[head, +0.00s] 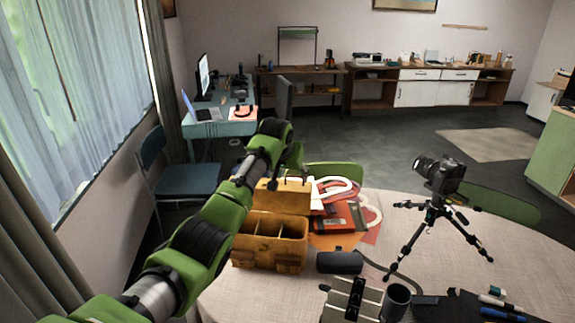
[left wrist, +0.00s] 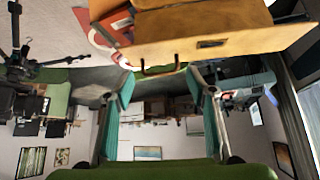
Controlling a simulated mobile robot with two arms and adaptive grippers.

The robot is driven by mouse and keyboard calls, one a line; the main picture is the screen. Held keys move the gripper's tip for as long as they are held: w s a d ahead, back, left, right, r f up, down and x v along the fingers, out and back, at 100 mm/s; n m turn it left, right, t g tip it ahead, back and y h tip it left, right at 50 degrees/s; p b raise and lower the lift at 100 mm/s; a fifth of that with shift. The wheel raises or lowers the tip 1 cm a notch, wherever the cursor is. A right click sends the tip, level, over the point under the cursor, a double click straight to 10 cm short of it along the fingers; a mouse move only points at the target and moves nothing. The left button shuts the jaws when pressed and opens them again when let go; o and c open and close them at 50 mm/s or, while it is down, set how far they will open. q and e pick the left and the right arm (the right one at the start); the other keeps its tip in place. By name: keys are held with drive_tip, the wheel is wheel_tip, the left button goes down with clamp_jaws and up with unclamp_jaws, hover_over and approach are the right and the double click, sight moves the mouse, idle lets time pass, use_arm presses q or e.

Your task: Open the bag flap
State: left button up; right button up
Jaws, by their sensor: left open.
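A tan bag (head: 262,253) stands on the round table, its divided compartments visible from above. Its flap (head: 285,197) stands raised at the back of the bag, so the top is open. In the left wrist view the flap (left wrist: 225,38) fills the top of the picture, with a dark slot and a dark handle (left wrist: 160,71) at its edge. My left gripper (head: 294,165) is above and behind the flap, partly hidden by its own arm. In the left wrist view its teal fingers (left wrist: 158,100) are wide apart with nothing between them. My right gripper is not in view.
Red and white items (head: 340,200) lie right of the bag. A camera on a tripod (head: 440,180) stands further right. A dark case (head: 340,262), a mug (head: 396,300) and a dark mat (head: 460,308) are near the front. Green chairs stand behind the table (head: 520,262).

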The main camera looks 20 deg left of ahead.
use_arm(q)
drive_tip(key=v, duration=0.7)
drive_tip(key=shift+r, duration=0.15)
